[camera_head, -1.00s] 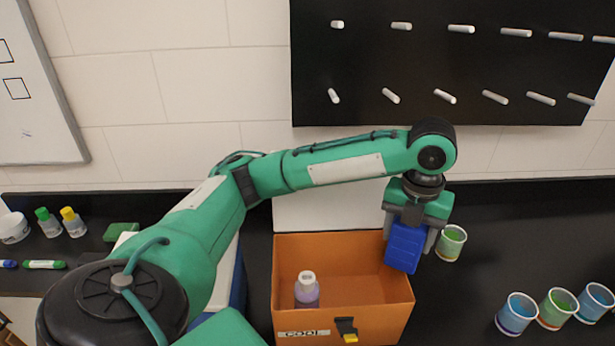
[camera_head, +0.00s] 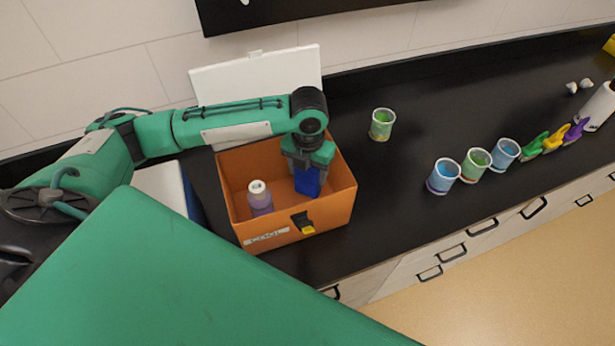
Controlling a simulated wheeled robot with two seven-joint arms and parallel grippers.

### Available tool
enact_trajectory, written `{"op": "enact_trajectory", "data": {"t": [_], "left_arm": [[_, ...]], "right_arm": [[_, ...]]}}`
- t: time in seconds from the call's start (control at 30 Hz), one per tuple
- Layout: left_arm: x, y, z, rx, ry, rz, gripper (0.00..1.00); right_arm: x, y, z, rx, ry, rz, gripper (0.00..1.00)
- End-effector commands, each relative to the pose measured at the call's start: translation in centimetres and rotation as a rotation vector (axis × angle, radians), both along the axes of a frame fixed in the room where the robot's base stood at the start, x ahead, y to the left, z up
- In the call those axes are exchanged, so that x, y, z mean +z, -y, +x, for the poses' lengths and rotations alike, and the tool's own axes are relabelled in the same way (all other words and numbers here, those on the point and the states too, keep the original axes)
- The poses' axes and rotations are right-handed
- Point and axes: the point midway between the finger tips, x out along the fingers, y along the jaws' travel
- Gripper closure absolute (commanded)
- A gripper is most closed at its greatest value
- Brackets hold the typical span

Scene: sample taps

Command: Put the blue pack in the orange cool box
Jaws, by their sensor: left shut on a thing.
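The orange cool box (camera_head: 341,200) stands on the black bench with its white lid (camera_head: 262,84) open at the back. A purple bottle with a white cap (camera_head: 260,199) stands inside it at the left. My left gripper (camera_head: 307,168) is over the right half of the box, pointing down and shut on the blue pack (camera_head: 308,182). The pack's lower part is inside the box opening. I cannot tell whether it touches the floor of the box. The right gripper is not seen; a large green part of my own body covers the lower left.
A green cup (camera_head: 382,125) stands right of the box. Several cups, such as a blue one (camera_head: 443,176), stand in a row farther right, beside coloured gloves (camera_head: 553,139). A white and blue box (camera_head: 170,190) is left of the cool box. The bench between box and cups is clear.

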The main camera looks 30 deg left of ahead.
Motion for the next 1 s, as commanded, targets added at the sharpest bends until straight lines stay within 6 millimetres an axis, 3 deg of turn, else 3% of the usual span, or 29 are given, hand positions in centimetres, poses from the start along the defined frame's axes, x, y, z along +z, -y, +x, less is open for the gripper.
{"op": "enact_trajectory", "data": {"t": [0.13, 0.43, 0.8, 0.83, 0.9, 1.0], "left_arm": [[-0.9, 0.0, 0.0, 0.000, 0.001, 0.000, 0.68], [-4.6, 0.0, 0.0, 0.000, -0.001, 0.000, 0.68], [-5.3, 0.0, 0.0, 0.000, 0.001, 0.000, 0.68], [-5.2, 0.0, 0.0, -0.001, 0.001, 0.000, 0.34], [-5.2, 0.0, 0.0, -0.001, 0.001, 0.000, 0.20], [-5.2, 0.0, 0.0, 0.000, 0.001, 0.000, 0.18]], "right_arm": [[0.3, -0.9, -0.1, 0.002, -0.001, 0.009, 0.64], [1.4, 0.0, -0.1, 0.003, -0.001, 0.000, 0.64], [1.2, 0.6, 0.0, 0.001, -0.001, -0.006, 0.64], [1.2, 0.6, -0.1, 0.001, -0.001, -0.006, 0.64], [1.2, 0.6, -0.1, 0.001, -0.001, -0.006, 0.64], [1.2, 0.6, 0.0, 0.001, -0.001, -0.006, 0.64]]}}
